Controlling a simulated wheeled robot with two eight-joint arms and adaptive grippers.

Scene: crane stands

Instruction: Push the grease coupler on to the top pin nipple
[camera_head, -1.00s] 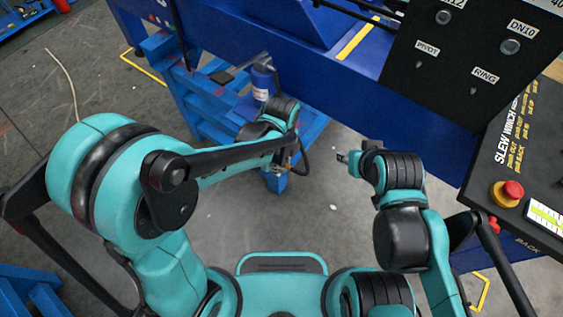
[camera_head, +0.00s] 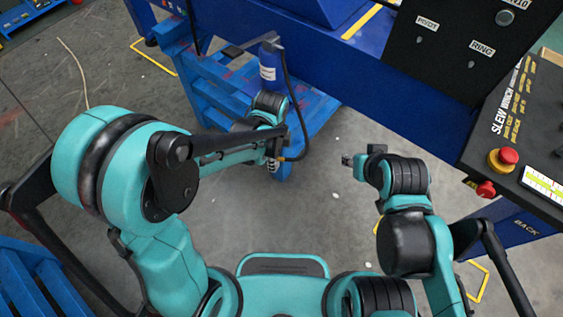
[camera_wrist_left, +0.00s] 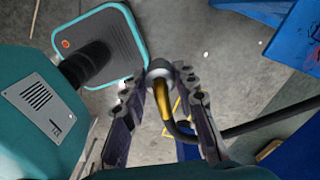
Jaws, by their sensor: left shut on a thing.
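My left gripper (camera_head: 272,151) is shut on the grease coupler (camera_head: 271,166), in front of the blue stand. In the left wrist view the gripper's two dark fingers (camera_wrist_left: 158,78) close around the round metal coupler (camera_wrist_left: 159,68). A brass-coloured bent fitting and a black hose (camera_wrist_left: 270,117) run from it. My right gripper (camera_head: 351,160) is to the right, over the floor, and holds nothing that I can see. Its finger gap is too small to judge. The black panel carries nipple-like fittings labelled PIVOT (camera_head: 417,43) and RING (camera_head: 471,65). No top pin label can be read.
A blue canister (camera_head: 268,65) stands on the blue step frame (camera_head: 207,92), with the hose leading down from it. A slew winch control box (camera_head: 535,130) with a red button is at the right. Grey floor (camera_head: 330,225) is open between my arms.

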